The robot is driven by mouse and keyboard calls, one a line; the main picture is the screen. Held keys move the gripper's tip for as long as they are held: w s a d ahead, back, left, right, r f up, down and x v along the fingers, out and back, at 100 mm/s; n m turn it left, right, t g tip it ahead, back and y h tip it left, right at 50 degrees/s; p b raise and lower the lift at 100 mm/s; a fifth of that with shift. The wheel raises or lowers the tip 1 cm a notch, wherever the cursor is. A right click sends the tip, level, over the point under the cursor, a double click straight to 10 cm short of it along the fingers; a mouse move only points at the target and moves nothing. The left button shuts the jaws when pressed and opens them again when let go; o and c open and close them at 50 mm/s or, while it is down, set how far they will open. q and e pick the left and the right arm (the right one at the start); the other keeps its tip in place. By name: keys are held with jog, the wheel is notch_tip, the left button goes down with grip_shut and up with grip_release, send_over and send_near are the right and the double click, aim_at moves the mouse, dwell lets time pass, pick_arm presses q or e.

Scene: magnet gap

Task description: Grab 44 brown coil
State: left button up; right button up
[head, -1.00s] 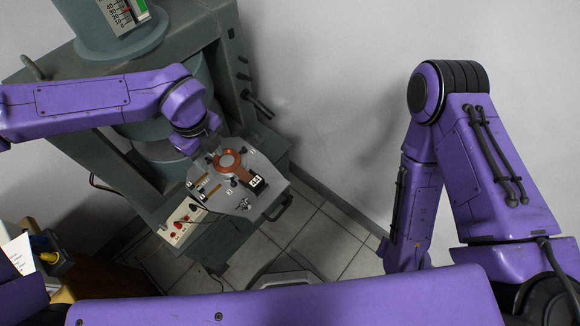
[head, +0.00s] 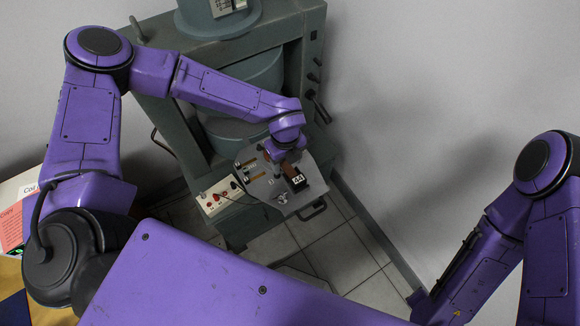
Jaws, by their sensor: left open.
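The brown coil (head: 289,170) lies on the grey tray-like shelf (head: 262,189) of the magnet stand. Its black block with a white number label (head: 298,180) faces the front right; the label looks like 44 but is small. Most of the coil's ring is hidden under my left wrist. My left gripper (head: 284,157) is right over the coil's back part, pointing down, and open. I cannot tell whether its fingers touch the coil. My right arm is at the right edge, and its gripper is not in view.
The grey-green magnet frame (head: 305,85) stands close behind and beside the shelf. A cream box with red sockets (head: 219,198) and cables sits left of the shelf. Small metal parts (head: 282,198) lie near the coil. Open tiled floor (head: 335,240) is in front; a wall is at right.

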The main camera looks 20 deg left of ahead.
pick_arm(q)
jog(key=shift+f, duration=0.3)
dwell(0.4)
grip_shut()
